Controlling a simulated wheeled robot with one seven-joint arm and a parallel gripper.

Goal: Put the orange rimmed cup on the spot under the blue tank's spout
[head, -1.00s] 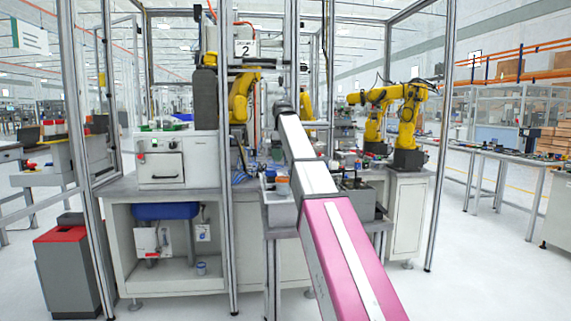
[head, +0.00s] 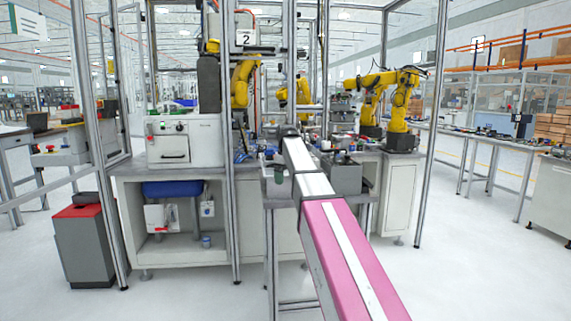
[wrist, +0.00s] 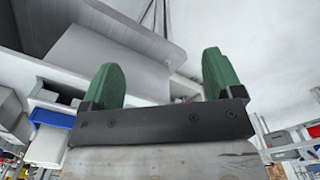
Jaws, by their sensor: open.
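A blue tank (head: 172,188) hangs under the left worktop in the head view, above a shelf. A small blue-and-white cup-like thing (head: 206,241) stands on that shelf; it is too small to tell its rim colour. I cannot make out an orange rim anywhere, nor the tank's spout clearly. My gripper (wrist: 162,82) is open and empty in the wrist view, with its two green fingers wide apart.
A frame post (head: 231,200) stands between the shelf and my arm. A grey bin with a red lid (head: 82,211) is at left. A white machine (head: 184,141) sits on the worktop. Yellow robot arms (head: 399,95) stand behind. The floor in front is clear.

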